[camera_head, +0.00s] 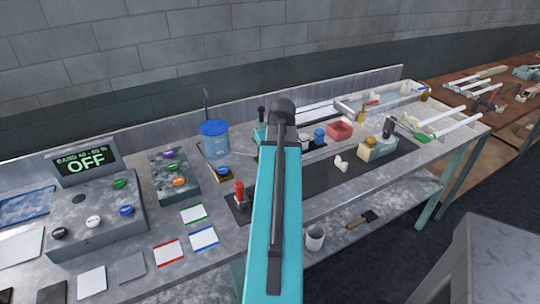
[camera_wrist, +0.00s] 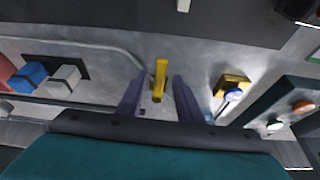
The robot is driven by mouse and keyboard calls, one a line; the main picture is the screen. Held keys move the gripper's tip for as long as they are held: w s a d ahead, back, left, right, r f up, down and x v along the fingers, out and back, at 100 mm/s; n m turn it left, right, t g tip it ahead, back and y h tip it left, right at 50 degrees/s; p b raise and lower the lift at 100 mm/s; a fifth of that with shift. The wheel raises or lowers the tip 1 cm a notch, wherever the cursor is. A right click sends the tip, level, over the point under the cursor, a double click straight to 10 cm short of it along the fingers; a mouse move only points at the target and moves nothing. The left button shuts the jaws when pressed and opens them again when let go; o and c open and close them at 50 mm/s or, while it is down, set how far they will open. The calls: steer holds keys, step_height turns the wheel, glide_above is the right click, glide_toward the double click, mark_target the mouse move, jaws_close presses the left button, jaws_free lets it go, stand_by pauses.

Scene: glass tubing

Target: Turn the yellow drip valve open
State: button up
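The yellow drip valve (camera_wrist: 161,72) shows in the wrist view as a narrow upright yellow handle, centred ahead of my gripper. My gripper (camera_wrist: 158,82) is open, with its two dark purple fingers on either side of the lower part of the handle. A gap shows between the handle and each finger, so neither appears to touch it. Whether the fingertips are level with the handle in depth I cannot tell. In the head view the valve is not visible; my teal arm covers that part of the bench.
A blue-topped knob on a yellow base (camera_wrist: 234,91) and a box with several knobs (camera_wrist: 293,104) lie to the right in the wrist view. Blue (camera_wrist: 32,75) and white (camera_wrist: 65,79) blocks lie left. A blue container (camera_head: 215,138) stands behind on the bench.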

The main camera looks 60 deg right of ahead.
steer(key=b+v, duration=0.2)
steer(key=v, duration=1.1)
steer(key=shift+r, duration=0.3)
steer(key=shift+s, duration=0.15)
stand_by(0.5)
